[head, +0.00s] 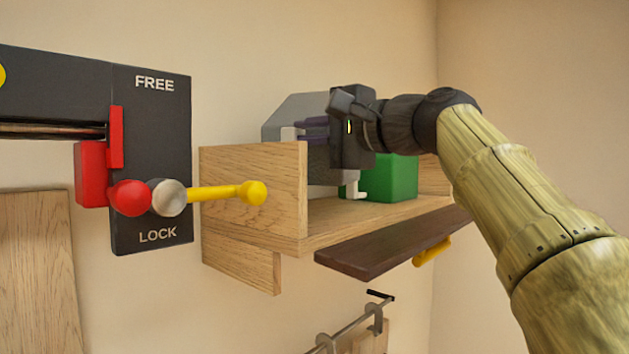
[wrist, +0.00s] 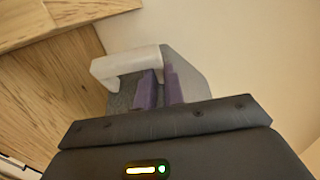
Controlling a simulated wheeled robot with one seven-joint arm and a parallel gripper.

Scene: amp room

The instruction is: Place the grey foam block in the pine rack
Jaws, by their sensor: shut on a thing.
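The grey foam block (head: 285,112) has a slanted top corner and stands upright at the pine rack (head: 375,214), partly behind the rack's left side board. My gripper (head: 313,130) reaches in from the right, its purple fingers shut on the block. The wrist view shows the fingers (wrist: 158,90) against the grey block (wrist: 190,78), with a pale bracket-like piece beside it. The pine rack's wooden boards (wrist: 50,85) lie to the left there. My gripper hides much of the block, and I cannot tell whether its underside touches the rack floor.
A green block (head: 393,180) sits in the rack just right of my gripper. A dark brown flap (head: 390,240) with a yellow handle (head: 432,251) slopes below the rack front. A dark FREE/LOCK panel (head: 150,120) with a red slider and yellow lever (head: 215,193) is at left. A rail hangs below.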

